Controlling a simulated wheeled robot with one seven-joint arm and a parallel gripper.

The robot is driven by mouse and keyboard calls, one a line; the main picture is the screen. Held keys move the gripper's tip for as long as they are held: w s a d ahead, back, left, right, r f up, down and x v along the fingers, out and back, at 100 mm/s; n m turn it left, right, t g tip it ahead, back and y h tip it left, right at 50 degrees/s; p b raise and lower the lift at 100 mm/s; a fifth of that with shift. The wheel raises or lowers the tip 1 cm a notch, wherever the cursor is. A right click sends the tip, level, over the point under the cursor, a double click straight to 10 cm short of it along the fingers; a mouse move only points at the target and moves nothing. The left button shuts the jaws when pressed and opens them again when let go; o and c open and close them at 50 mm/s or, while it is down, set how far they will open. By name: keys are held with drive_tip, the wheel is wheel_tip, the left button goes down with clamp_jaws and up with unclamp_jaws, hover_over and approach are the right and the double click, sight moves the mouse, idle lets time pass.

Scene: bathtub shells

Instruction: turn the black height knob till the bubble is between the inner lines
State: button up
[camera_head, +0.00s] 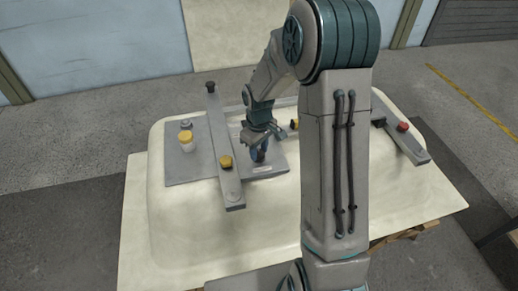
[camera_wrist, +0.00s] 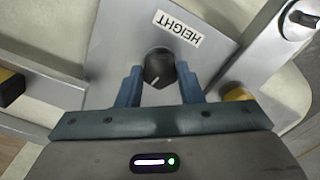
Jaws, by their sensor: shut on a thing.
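The black height knob (camera_wrist: 158,68) shows in the wrist view, on a grey plate (camera_wrist: 112,38) beside an upside-down HEIGHT label (camera_wrist: 178,34). A pale pointer line marks its face. My gripper (camera_wrist: 158,74) has its blue fingers on either side of the knob and is shut on it. In the head view my gripper (camera_head: 259,153) is down at the plate, and its fingers hide the knob. I cannot make out the bubble or its inner lines in either view.
A grey bar (camera_head: 219,136) with a yellow knob (camera_head: 226,161) lies left of my gripper. Another bar with a red knob (camera_head: 403,127) is at the right. All are on the cream tub shell (camera_head: 190,235).

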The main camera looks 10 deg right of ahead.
sight(259, 152)
drive_tip(key=o, duration=1)
drive_tip(key=shift+c, duration=0.2)
wheel_tip(259, 152, up, 14)
